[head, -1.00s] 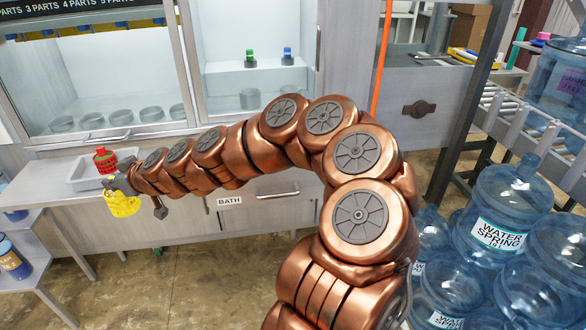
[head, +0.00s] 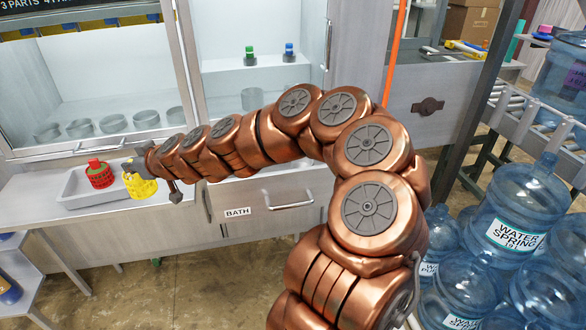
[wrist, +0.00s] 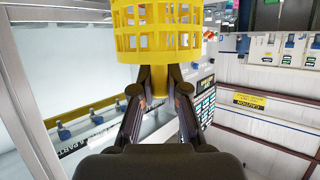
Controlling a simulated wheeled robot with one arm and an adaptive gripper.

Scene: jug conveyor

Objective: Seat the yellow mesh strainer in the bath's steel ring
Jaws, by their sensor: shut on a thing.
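The yellow mesh strainer (head: 141,186) is held by my gripper (head: 136,166) at the left in the head view, near the counter's front edge. The strainer also fills the top middle of the wrist view (wrist: 158,28), its lower part pinched between the two fingers (wrist: 160,82). Several steel rings (head: 81,128) stand in a row on the floor of the left cabinet, behind its front frame. The label BATH (head: 237,211) is on the front below the counter. I cannot tell which ring is the bath's.
A red mesh strainer (head: 99,174) stands in a white tray (head: 72,200) left of my gripper. Small green-capped (head: 250,56) and blue-capped (head: 289,53) bottles are on the cabinet shelf. Large water jugs (head: 512,210) crowd the right. A side table (head: 25,285) is at lower left.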

